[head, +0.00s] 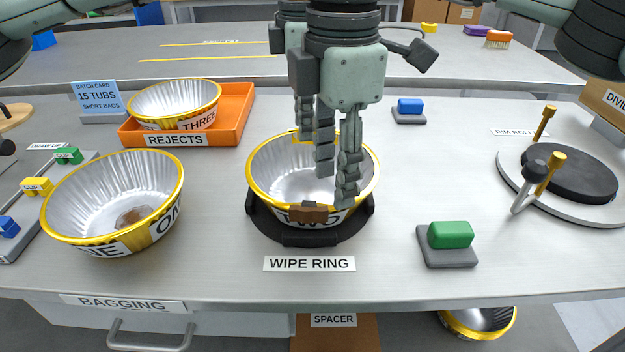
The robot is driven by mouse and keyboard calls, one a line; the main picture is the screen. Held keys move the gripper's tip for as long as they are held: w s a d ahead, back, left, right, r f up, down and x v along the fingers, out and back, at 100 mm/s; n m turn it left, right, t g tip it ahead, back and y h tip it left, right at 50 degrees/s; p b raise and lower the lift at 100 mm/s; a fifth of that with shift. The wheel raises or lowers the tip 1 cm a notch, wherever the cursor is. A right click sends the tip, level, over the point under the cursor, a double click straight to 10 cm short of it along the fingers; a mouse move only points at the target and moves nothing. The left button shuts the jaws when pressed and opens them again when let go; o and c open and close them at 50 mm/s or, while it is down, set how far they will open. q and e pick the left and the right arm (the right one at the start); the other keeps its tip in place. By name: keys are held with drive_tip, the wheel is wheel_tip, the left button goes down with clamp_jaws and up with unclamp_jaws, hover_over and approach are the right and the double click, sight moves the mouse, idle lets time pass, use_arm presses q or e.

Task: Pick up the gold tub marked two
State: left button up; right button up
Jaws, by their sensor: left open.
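The gold-rimmed silver tub marked TWO (275,180) sits upright in the black wipe ring (310,238) at the table's middle. A small brown piece (308,214) lies against its front rim, partly covering the label. My left gripper (336,186) is open and points down over the tub. One fingertip shows against the tub's inside and the other near its front right rim; I cannot tell whether either touches.
A tub marked ONE (75,205) with a brown patch inside stands left. A tub marked THREE (160,98) sits in the orange rejects tray (232,105). A green block on a grey base (450,236) is right. A round turntable (570,172) stands far right.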

sight(281, 170)
use_arm(q)
drive_tip(key=shift+f, duration=1.75)
use_arm(e)
drive_tip(key=shift+f, duration=1.75)
use_arm(q)
drive_tip(key=shift+c, duration=0.5)
use_arm(e)
drive_tip(key=shift+c, duration=0.5)
use_arm(q)
drive_tip(key=c, duration=0.7)
use_arm(e)
clamp_jaws()
use_arm(q)
clamp_jaws()
